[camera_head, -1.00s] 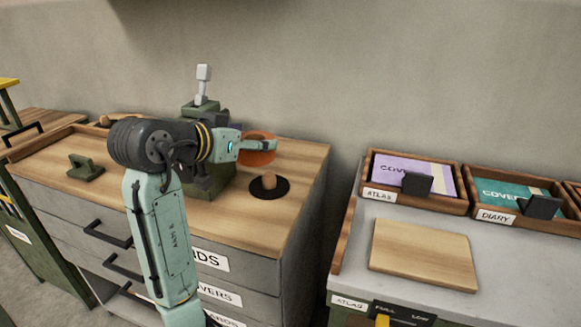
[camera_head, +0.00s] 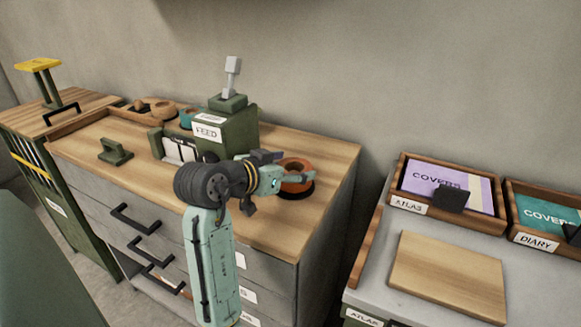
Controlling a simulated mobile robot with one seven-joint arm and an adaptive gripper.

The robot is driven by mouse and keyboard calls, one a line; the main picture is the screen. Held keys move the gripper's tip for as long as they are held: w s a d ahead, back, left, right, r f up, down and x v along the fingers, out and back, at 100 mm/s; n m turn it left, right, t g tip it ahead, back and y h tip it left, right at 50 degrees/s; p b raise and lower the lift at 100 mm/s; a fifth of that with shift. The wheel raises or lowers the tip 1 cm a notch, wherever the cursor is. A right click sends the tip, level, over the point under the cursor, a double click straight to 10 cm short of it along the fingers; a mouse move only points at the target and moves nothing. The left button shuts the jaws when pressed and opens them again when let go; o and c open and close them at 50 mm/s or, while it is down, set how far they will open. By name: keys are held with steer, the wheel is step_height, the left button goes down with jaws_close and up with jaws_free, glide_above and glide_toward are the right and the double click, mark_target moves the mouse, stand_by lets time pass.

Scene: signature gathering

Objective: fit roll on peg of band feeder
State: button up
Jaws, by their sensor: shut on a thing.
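The orange-brown roll (camera_head: 298,165) is a ring at the right of the wooden cabinet top. My gripper (camera_head: 290,179) is shut on its near side. The roll is over the black round base (camera_head: 307,193), which earlier showed a short wooden peg. The roll now hides most of this peg, and I cannot tell whether the roll is around it or just above it. The band feeder (camera_head: 239,135) is a green box with a FEED label and a grey lever on top, just left of the roll. My arm hides its lower right part.
A tray with several rolls (camera_head: 163,112) stands behind the feeder to the left. A green handle block (camera_head: 115,151) is on the cabinet top (camera_head: 85,140). Cover trays (camera_head: 447,185) and a wooden board (camera_head: 447,276) are on the grey counter at right. The cabinet's right edge is close.

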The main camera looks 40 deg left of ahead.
steer(key=shift+f, duration=0.25)
steer(key=shift+f, duration=0.15)
steer(key=o, duration=1.2)
steer(key=shift+r, duration=0.25)
steer(key=b+v, duration=0.2)
steer(key=v, duration=1)
steer(key=shift+d, duration=0.1)
